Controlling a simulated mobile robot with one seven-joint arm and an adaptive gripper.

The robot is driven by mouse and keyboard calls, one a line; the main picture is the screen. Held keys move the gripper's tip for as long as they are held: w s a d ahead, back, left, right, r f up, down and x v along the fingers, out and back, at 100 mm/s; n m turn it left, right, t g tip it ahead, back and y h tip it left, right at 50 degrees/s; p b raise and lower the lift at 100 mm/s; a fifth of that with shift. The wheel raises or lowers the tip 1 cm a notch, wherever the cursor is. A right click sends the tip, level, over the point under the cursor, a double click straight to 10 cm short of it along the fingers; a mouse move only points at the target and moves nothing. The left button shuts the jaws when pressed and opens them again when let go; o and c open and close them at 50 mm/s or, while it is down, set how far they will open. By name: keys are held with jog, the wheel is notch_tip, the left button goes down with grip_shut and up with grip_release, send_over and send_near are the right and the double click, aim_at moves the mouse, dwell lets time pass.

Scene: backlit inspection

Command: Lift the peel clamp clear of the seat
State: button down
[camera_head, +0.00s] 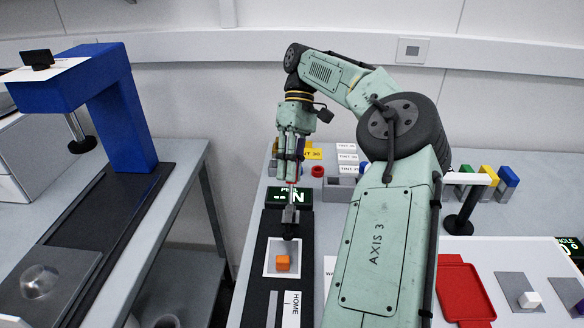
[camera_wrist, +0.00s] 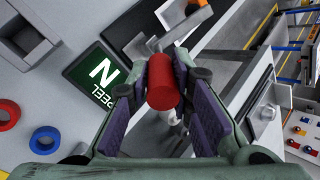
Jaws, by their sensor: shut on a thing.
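My gripper (camera_head: 291,180) points down over the black strip. In the wrist view its purple-padded fingers (camera_wrist: 160,85) are closed on the sides of a red cylindrical grip (camera_wrist: 163,84), which I take to be the top of the peel clamp. In the head view a dark grey clamp body (camera_head: 291,216) hangs in line below the fingers. Its lower end is just behind an orange block (camera_head: 283,263) on a pale square plate (camera_head: 270,270). I cannot tell whether the clamp touches the plate or its seat.
A black PEEL display (camera_head: 302,196) stands close behind the clamp; it also shows in the wrist view (camera_wrist: 98,76). Red and blue rings (camera_wrist: 44,139) and grey bins (camera_head: 345,172) are nearby. A red tray (camera_head: 463,290) lies right, a blue press frame (camera_head: 125,110) left.

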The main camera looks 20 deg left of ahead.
jog(key=shift+w+a+f, duration=0.1)
jog(key=c, duration=1.4)
grip_release()
jog(key=shift+w, duration=0.1)
jog(key=shift+c, duration=0.2)
jog(key=shift+a+r, duration=0.1)
jog(key=shift+r, duration=0.1)
